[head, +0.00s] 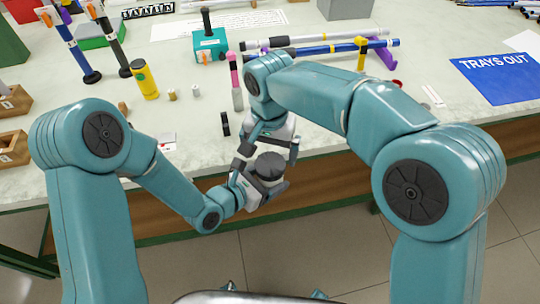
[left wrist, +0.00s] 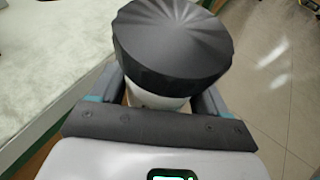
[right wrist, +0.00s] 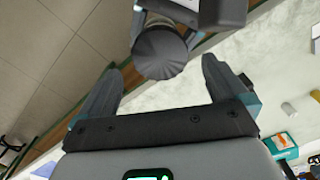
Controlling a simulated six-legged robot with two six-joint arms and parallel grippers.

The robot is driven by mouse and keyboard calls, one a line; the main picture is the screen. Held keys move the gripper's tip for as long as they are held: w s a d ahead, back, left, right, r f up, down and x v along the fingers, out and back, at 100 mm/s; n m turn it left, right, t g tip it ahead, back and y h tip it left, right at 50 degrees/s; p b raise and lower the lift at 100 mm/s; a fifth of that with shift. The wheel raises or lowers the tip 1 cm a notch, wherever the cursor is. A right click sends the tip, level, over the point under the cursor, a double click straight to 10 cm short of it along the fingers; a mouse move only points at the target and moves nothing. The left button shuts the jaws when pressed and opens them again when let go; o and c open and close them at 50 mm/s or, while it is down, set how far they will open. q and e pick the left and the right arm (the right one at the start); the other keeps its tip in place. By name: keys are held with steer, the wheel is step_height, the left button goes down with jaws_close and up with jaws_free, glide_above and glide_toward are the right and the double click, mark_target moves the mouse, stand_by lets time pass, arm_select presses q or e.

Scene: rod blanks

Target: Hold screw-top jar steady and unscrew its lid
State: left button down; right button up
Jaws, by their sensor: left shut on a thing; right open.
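The screw-top jar has a broad dark grey ridged lid (head: 270,166), also large in the left wrist view (left wrist: 172,45). Its pale body (left wrist: 155,101) shows just below the lid in the left wrist view. My left gripper (head: 262,187) is shut around the body, holding the jar in the air off the front edge of the bench. My right gripper (head: 269,153) is open and empty just beyond the jar. In the right wrist view the lid (right wrist: 160,52) lies ahead of the parted fingers, roughly between them, with no contact visible. The jar's lower part is hidden.
The pale bench top (head: 190,120) has a wooden front edge behind the jar. A yellow cylinder (head: 145,80), a teal block (head: 209,45) and a pink-and-grey rod (head: 236,85) stand on it. A blue sign (head: 497,77) lies at right. Open floor lies in front.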

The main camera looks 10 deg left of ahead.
mark_target(270, 164)
step_height(270, 164, up, 3)
steer(key=m, duration=0.3)
steer(key=shift+r, duration=0.2)
steer(key=shift+s+f, duration=0.1)
steer(key=shift+f, duration=0.05)
step_height(270, 164, down, 8)
steer(key=shift+r, duration=0.25)
steer(key=shift+c, duration=0.3)
steer(key=c, duration=1)
steer(key=shift+n, duration=1.5)
